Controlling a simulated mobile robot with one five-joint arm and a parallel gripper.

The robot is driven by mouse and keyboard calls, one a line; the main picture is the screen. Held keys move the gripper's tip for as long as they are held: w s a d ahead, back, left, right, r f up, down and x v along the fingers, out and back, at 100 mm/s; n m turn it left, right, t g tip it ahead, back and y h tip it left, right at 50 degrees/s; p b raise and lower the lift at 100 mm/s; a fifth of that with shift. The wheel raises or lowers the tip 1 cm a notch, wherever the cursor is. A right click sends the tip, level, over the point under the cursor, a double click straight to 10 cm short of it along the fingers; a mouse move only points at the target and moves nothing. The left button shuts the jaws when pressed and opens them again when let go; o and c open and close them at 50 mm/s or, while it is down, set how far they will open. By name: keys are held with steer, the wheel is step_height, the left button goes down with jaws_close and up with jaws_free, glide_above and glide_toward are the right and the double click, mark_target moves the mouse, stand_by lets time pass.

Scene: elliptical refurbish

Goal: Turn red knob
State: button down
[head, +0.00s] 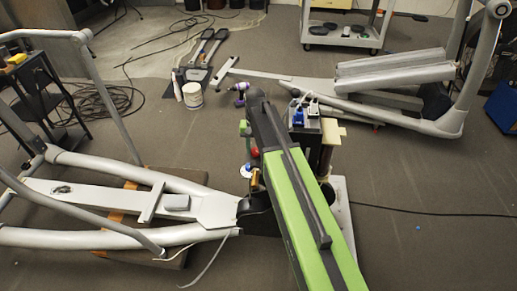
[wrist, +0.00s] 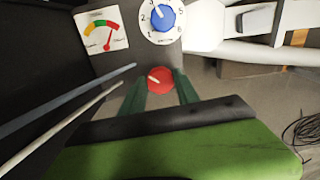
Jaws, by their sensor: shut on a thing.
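The red knob (wrist: 161,80) shows in the wrist view with a white pointer mark on its face. My gripper (wrist: 160,88) has its two dark green fingers on either side of the knob and is shut on it. In the head view the red knob (head: 255,153) is a small red spot beside my green arm. Part of my gripper there is hidden by the arm.
A blue dial (wrist: 163,18) with numbers sits above the red knob in the wrist view, next to a gauge (wrist: 101,30) with a red needle. Grey elliptical frames lie at left (head: 75,205) and back right (head: 400,75). A white tub (head: 192,95) stands on the floor.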

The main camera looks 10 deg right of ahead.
steer(key=shift+s+d+n, duration=0.15)
steer(key=shift+n, duration=0.35)
steer(key=n, duration=0.3)
steer(key=shift+n, duration=2)
steer(key=c, duration=0.9)
jaws_free()
